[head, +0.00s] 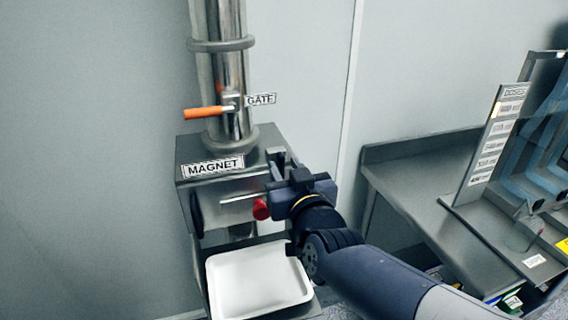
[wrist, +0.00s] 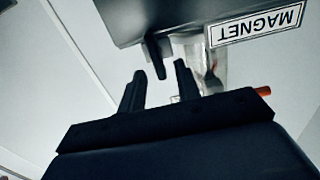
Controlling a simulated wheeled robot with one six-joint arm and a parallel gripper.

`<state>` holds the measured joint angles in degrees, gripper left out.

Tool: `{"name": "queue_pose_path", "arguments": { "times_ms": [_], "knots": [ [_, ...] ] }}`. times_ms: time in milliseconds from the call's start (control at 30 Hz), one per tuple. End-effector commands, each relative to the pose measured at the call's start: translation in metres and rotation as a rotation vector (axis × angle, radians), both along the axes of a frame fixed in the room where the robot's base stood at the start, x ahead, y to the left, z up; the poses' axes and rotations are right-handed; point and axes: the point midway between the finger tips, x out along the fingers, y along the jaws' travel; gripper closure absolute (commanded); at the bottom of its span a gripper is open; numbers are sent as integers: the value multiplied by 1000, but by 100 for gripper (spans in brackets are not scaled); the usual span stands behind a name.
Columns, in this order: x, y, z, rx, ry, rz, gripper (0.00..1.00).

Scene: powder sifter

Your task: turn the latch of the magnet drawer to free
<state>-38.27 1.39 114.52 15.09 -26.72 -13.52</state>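The magnet drawer's housing (head: 222,188) is a grey metal box with a MAGNET label, below the steel pipe. The label (wrist: 258,25) shows upside down in the wrist view. A red knob (head: 260,209) is on the front, lower right. My gripper (head: 274,170) is at the right end of the housing front. In the wrist view my gripper (wrist: 159,68) is open, its two dark fingers apart with nothing held. A dark bar (wrist: 157,55), which looks like the latch, hangs from the housing edge just ahead of the gap. Contact cannot be told. My gripper hides this area in the head view.
An orange gate lever (head: 207,112) sticks out left from the pipe (head: 230,70) above the housing. A white tray (head: 258,280) lies below the drawer. A steel bench (head: 430,205) with a labelled DOSES board (head: 495,135) stands at right. The wall left of the housing is clear.

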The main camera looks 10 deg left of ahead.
Motion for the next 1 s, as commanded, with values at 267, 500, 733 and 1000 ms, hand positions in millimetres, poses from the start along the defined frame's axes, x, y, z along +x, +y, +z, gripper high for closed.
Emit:
{"name": "queue_pose_path", "arguments": {
  "times_ms": [267,500,733,1000],
  "knots": [
    [14,8,0,0,0,-1,68],
    [15,9,0,1,-1,0,68],
    [15,9,0,0,0,0,85],
    [15,9,0,0,0,0,100]
  ]
}}
